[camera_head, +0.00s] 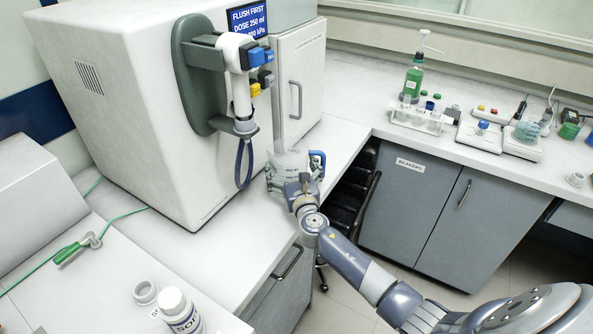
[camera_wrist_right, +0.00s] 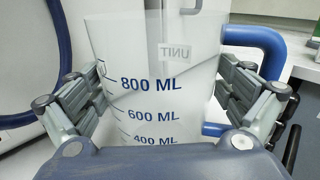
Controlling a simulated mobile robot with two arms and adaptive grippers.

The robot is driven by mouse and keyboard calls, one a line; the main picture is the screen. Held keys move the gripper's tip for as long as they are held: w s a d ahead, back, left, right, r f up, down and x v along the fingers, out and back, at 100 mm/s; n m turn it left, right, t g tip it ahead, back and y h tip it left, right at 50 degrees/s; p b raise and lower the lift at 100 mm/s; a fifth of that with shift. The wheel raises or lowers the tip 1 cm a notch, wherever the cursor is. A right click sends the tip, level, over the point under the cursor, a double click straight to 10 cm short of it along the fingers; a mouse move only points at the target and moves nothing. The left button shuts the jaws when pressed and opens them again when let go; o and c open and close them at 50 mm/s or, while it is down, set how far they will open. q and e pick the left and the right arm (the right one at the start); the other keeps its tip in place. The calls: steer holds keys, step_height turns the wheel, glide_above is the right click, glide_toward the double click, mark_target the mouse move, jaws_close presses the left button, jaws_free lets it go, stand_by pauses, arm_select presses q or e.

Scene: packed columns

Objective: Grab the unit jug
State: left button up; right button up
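The unit jug (camera_wrist_right: 160,60) is a clear, tapered measuring jug with blue volume marks, a blue handle at its right and a label reading UNIT in mirror writing. It fills the middle of the right wrist view. In the head view the jug (camera_head: 288,160) is at the counter edge, partly hidden behind my gripper. My right gripper (camera_wrist_right: 161,88) has one finger on each side of the jug, with the pads right at its walls. I cannot tell whether they press on it. The handle is beyond the right finger. My left gripper is not in view.
A white machine (camera_head: 160,110) with a dispensing arm and hanging blue hose loop (camera_head: 244,165) stands just left of the jug. A white bottle (camera_head: 178,310) stands on the near counter. A tube rack (camera_head: 418,118) and green bottle (camera_head: 412,80) stand on the right counter.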

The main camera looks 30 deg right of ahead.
steer(key=c, duration=0.5)
steer(key=shift+r, duration=0.1)
